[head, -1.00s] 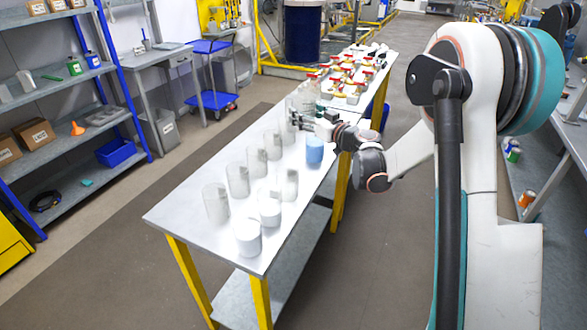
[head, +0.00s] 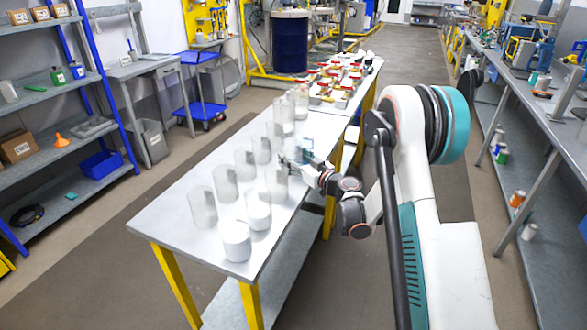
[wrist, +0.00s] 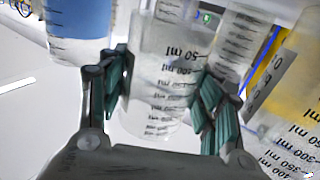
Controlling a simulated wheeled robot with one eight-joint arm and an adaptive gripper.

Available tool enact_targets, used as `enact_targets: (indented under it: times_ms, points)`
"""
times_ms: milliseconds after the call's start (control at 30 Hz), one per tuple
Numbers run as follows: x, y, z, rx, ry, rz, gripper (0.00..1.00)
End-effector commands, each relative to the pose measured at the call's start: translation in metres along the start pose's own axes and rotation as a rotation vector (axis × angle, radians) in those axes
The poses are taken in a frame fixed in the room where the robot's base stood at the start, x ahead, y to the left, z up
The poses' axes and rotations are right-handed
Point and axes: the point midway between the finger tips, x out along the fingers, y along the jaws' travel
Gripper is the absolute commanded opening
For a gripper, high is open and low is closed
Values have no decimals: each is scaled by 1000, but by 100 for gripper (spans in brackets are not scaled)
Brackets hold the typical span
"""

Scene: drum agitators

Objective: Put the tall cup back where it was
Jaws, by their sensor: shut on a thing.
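My gripper (wrist: 165,95) is shut on a clear graduated cup (wrist: 160,75) in the wrist view, with one dark green finger on each side of it. In the head view my gripper (head: 286,162) is over the worktable's right side, among the clear cups. There the held cup is hard to tell from the cups around it, and I cannot tell whether it touches the table. A cup with blue contents (wrist: 80,22) is left of the held cup in the wrist view. It shows faintly beside my gripper in the head view (head: 304,145).
Several clear cups stand in rows on the metal worktable (head: 165,222). Two whitish cups are at the near end, one of them at the front (head: 236,241). Red-topped items (head: 350,75) fill the far table.

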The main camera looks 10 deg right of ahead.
Motion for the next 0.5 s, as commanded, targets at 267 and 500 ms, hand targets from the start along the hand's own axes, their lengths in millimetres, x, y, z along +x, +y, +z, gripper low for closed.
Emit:
enact_targets:
  times_ms: [267, 500]
  points:
    - [0, 0, 34, 0, 0, 0, 25]
    - [0, 0, 34, 0, 0, 0, 25]
